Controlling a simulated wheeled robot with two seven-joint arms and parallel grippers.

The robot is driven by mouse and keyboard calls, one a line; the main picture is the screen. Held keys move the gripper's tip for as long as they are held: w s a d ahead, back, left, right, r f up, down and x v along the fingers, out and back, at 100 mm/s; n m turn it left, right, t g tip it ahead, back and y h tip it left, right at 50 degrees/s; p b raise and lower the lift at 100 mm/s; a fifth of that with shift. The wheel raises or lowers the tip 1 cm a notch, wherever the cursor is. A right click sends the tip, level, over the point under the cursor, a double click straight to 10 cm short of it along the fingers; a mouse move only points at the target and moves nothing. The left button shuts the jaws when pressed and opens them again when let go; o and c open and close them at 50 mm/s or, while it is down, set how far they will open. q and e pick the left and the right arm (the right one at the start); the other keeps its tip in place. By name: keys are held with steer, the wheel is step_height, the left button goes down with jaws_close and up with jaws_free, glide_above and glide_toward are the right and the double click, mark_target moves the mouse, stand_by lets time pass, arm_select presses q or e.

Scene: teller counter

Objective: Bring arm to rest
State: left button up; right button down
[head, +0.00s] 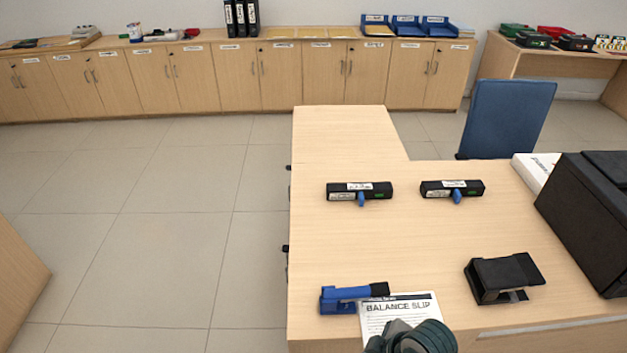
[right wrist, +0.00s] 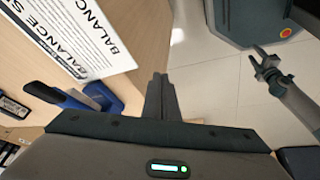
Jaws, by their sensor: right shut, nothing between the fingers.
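My right gripper (right wrist: 158,85) shows in the right wrist view with its two fingers together and nothing between them. It is near the desk edge, beside the balance slip (right wrist: 75,35) and the blue stapler (right wrist: 88,100), apart from both. In the head view, part of my right arm shows at the bottom edge, over the lower part of the balance slip (head: 388,310); its fingers are not visible there. What looks like my left gripper (right wrist: 265,62) is small at the right of the right wrist view, over the floor; its jaw state is unclear.
The desk (head: 400,235) bears the blue stapler (head: 345,299), a black hole punch (head: 503,277), two black devices with blue tabs (head: 345,189) (head: 452,189) and a large black box (head: 595,215). A blue chair (head: 508,115) stands behind. Floor (head: 150,220) left of the desk is clear.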

steer(key=s+d+f+m+h, duration=0.2)
steer(key=s+d+m+h, duration=0.2)
steer(key=s+d+m, duration=0.75)
steer(key=s+f+n, duration=0.1)
steer(key=s+f, duration=0.1)
steer(key=f, duration=1.3)
steer(key=s+f, duration=0.2)
steer(key=f, duration=1.3)
steer(key=s+d+f+g, duration=0.1)
steer(key=s+d+f, duration=0.1)
steer(key=s+f, duration=0.6)
steer(key=s+d+f, duration=0.1)
steer(key=s+f, duration=0.7)
steer(key=s, duration=0.1)
steer(key=shift+s+d+g, duration=0.2)
steer(key=shift+d+g, duration=0.15)
steer(key=shift+g, duration=0.05)
